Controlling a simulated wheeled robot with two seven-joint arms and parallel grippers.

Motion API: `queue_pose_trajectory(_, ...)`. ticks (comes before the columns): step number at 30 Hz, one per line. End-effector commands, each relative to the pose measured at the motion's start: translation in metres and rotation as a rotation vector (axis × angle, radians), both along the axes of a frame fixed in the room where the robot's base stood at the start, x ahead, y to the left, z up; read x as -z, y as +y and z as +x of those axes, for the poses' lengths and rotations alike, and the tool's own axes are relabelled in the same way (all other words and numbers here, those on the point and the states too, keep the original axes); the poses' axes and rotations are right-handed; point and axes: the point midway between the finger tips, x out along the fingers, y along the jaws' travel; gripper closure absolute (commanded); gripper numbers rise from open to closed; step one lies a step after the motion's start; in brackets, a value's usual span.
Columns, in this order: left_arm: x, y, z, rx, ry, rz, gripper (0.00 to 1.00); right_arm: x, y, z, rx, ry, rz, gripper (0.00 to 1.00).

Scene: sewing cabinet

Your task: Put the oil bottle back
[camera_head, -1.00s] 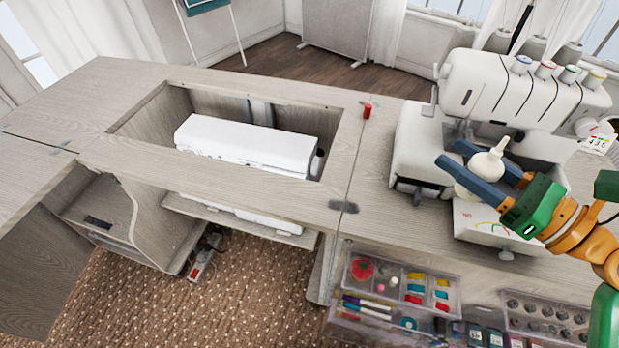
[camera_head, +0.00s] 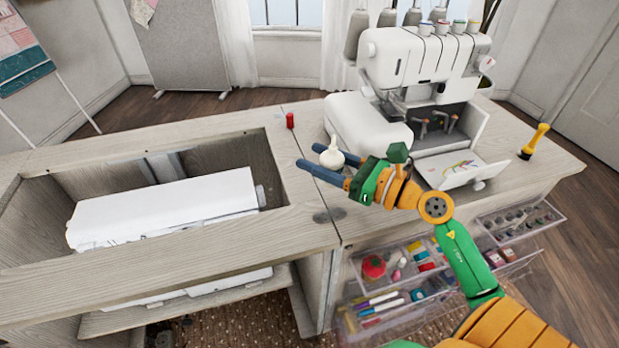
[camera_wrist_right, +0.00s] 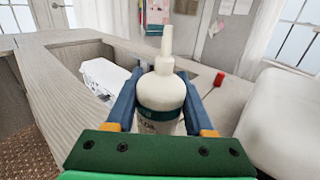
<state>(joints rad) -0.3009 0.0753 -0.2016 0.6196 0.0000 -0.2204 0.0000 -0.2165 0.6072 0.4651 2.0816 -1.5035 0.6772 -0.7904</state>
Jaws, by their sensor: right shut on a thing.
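The oil bottle (camera_head: 331,157) is white with a narrow spout and is upright between the fingers of my right gripper (camera_head: 326,165). In the right wrist view the bottle (camera_wrist_right: 161,92) shows a dark green label band, and both blue fingers of the gripper (camera_wrist_right: 160,100) are shut on its sides. In the head view it is over the table near the left edge of the right-hand tabletop, in front of the white overlock machine's left side. Whether its base touches the table is hidden. My left gripper is not in view.
The overlock machine (camera_head: 425,70) stands on the tabletop with its front cover open. A red spool (camera_head: 290,120) stands behind the bottle. A white sewing machine (camera_head: 165,207) lies in the cabinet opening at left. A yellow-handled brush (camera_head: 535,141) stands at right. Open drawers (camera_head: 400,268) jut out below.

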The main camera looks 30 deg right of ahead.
Motion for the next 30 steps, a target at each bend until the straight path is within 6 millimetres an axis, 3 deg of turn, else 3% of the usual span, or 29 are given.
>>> queue_pose_trajectory(5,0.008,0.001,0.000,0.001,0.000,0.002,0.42,0.025,0.008,0.017,-0.001,-0.001,0.003,1.00)
queue_pose_trajectory(9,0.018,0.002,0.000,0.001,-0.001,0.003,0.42,0.053,0.008,0.017,0.001,0.001,0.003,1.00)
queue_pose_trajectory(21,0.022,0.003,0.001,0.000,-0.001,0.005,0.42,0.059,0.008,0.017,-0.002,0.000,-0.001,1.00)
queue_pose_trajectory(22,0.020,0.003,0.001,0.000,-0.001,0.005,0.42,0.057,0.008,0.017,-0.002,0.001,0.000,0.39)
queue_pose_trajectory(24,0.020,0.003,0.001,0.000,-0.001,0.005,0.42,0.057,0.008,0.017,-0.002,0.001,0.000,0.20)
queue_pose_trajectory(30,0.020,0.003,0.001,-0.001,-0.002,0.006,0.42,0.056,0.008,0.017,-0.002,0.001,0.000,0.17)
